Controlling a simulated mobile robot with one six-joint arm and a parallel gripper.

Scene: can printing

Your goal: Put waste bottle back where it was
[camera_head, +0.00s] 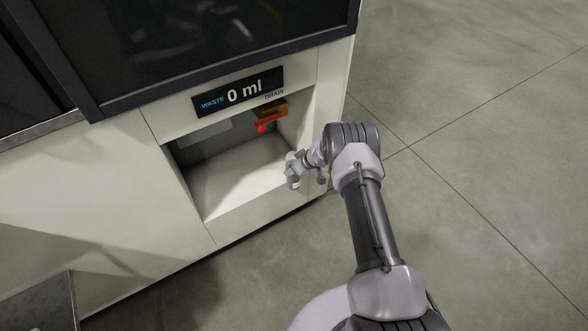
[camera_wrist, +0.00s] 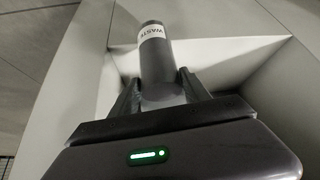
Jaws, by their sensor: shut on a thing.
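The waste bottle (camera_wrist: 158,62) is a grey cylinder with a white band label reading WASTE in the wrist view. My gripper (camera_wrist: 158,88) is shut on it, with one dark finger on each side. In the head view my gripper (camera_head: 308,166) is at the right side of the opening of a white niche (camera_head: 222,212). The bottle (camera_head: 292,168) shows there as a small pale shape at the gripper's tip, at the niche's front right. I cannot tell whether it touches the niche floor. Its lower part is hidden by the gripper in the wrist view.
The niche floor looks bare. The niche's right wall is close to my gripper. Open concrete floor (camera_head: 470,130) lies to the right.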

